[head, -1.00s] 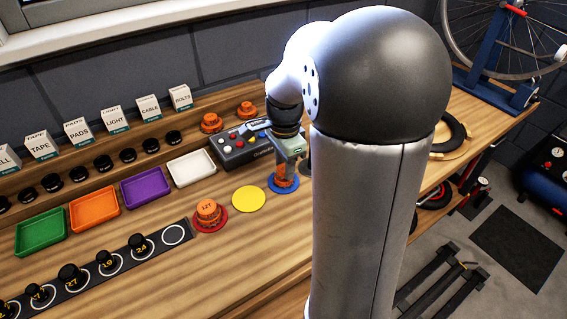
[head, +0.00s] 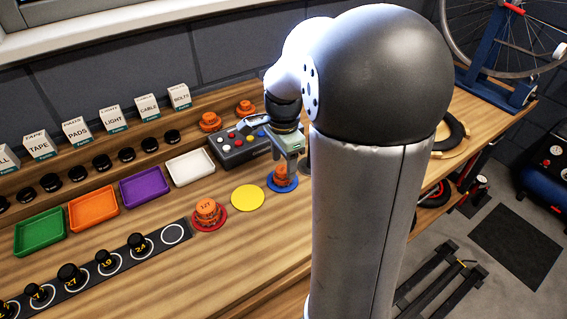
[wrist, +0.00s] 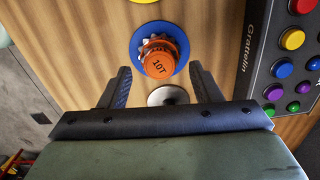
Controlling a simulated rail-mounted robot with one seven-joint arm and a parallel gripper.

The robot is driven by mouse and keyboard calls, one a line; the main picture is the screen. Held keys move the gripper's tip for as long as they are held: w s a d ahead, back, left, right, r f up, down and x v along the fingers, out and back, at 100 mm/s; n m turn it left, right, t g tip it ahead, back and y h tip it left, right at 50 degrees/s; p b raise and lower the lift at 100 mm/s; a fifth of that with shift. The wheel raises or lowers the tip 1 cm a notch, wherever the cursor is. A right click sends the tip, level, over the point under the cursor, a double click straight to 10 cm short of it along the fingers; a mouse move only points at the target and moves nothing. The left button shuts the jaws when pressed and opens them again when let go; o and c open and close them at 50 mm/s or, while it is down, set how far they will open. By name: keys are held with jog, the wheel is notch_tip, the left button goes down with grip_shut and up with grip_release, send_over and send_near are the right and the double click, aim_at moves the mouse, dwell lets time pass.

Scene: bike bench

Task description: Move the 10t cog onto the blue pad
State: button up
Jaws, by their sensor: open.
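The 10t cog (wrist: 160,62), orange with a toothed edge and "10T" on its top, sits on the blue pad (wrist: 139,46) in the wrist view. In the head view the orange cog (head: 281,173) is on the blue pad (head: 283,188), partly covered by my gripper. My gripper (wrist: 161,84) is open and empty, its two fingers apart on either side below the cog in the wrist view. In the head view my gripper (head: 285,158) is just above the cog.
A red pad (head: 222,222) bears an orange 12T cog (head: 207,211). A yellow pad (head: 248,198) is bare. A button box (head: 237,147) stands close behind my gripper. A round grey-white disc (wrist: 168,95) lies near the blue pad. Coloured trays, such as a white one (head: 190,167), line the bench.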

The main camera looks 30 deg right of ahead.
aim_at(284, 169)
notch_tip(284, 169, up, 10)
jog(key=s+a+f+n, duration=0.3)
jog(key=s+a+n, duration=0.1)
jog(key=s+n, duration=0.1)
jog(key=s+a+f+n, duration=0.4)
jog(key=s+a+n, duration=0.1)
jog(key=s+n, duration=0.1)
jog(key=s+a+f+n, duration=0.3)
jog(key=s+a+n, duration=0.1)
jog(key=n, duration=0.3)
jog(key=shift+s+a+f, duration=0.1)
jog(key=shift+s+a, duration=0.1)
jog(key=shift+s, duration=0.25)
jog(key=shift+s+a+f, duration=0.1)
jog(key=shift+s+a, duration=0.1)
jog(key=shift+s, duration=0.25)
jog(key=shift+r+p, duration=0.3)
jog(key=shift+p, duration=0.15)
